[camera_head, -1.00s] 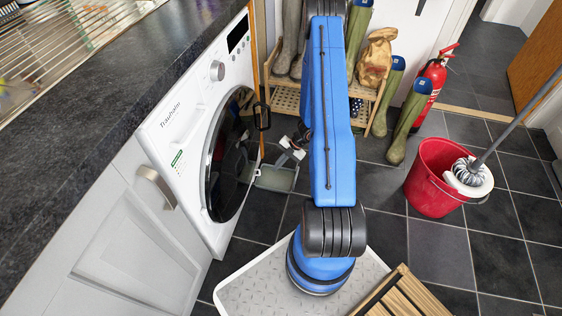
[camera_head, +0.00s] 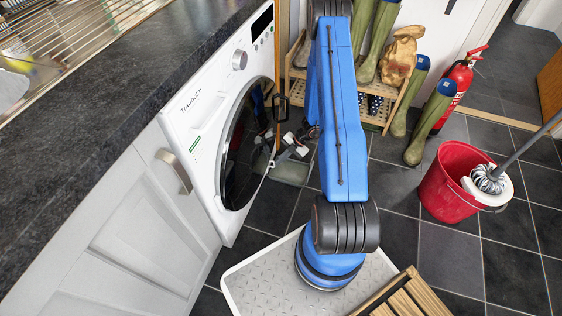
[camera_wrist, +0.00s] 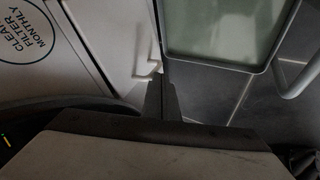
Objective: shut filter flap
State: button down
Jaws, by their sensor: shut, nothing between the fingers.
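The white washing machine (camera_head: 215,130) stands at the left. In the wrist view, a white panel that looks like the filter flap (camera_wrist: 110,40) has a small pale tab (camera_wrist: 148,72) on its right edge. A dark gap separates it from the front with the round "clean filter monthly" sticker (camera_wrist: 24,32). I cannot tell how far the flap stands open. My gripper (camera_wrist: 163,92) is shut and empty, its dark fingertips close beside the tab; contact is unclear. In the head view my gripper (camera_head: 282,150) is low beside the machine, partly hidden by my arm.
A shallow greenish tray (camera_wrist: 225,58) lies on the tiled floor close by, also in the head view (camera_head: 290,173). A boot rack (camera_head: 300,75), boots (camera_head: 428,125), fire extinguisher (camera_head: 455,85) and red mop bucket (camera_head: 450,190) stand behind and right. A wooden slatted item (camera_head: 405,298) is in front.

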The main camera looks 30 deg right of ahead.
jog(key=shift+w+a, duration=0.3)
jog(key=shift+a, duration=0.5)
jog(key=s+d+r, duration=0.6)
jog(key=d+r, duration=0.1)
jog(key=r, duration=0.1)
jog(key=shift+d+r, duration=0.15)
